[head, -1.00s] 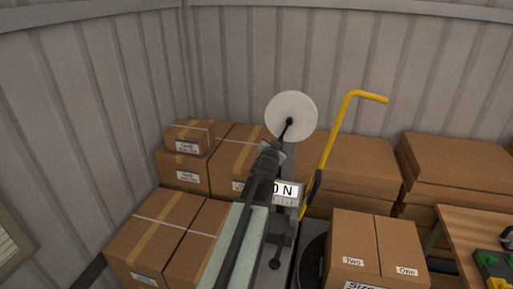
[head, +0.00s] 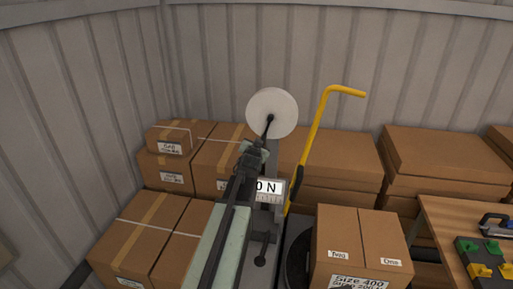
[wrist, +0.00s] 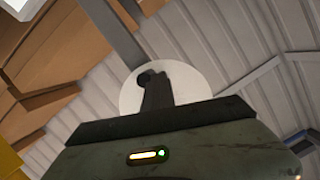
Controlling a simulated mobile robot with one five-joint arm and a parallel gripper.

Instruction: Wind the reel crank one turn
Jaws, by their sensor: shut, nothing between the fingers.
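The reel shows in the head view as a pale round disc (head: 285,105) on an upright grey post. A thin dark crank (head: 267,128) with a round dark end lies across the disc's face and runs down toward my gripper. My gripper (head: 256,147) is shut and empty, just below the disc, at the crank's lower end. I cannot tell whether it touches the crank. In the wrist view the disc (wrist: 198,87) is straight ahead, with a dark shape with a rounded end in front of it. The gripper's body hides the disc's lower part.
A "0 N" gauge plate (head: 268,189) sits on the post below the disc. A yellow bent handle (head: 318,115) rises to its right. Cardboard boxes (head: 145,235) stand at left and behind, and another box (head: 355,240) stands front right. A wooden table (head: 450,225) is at far right.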

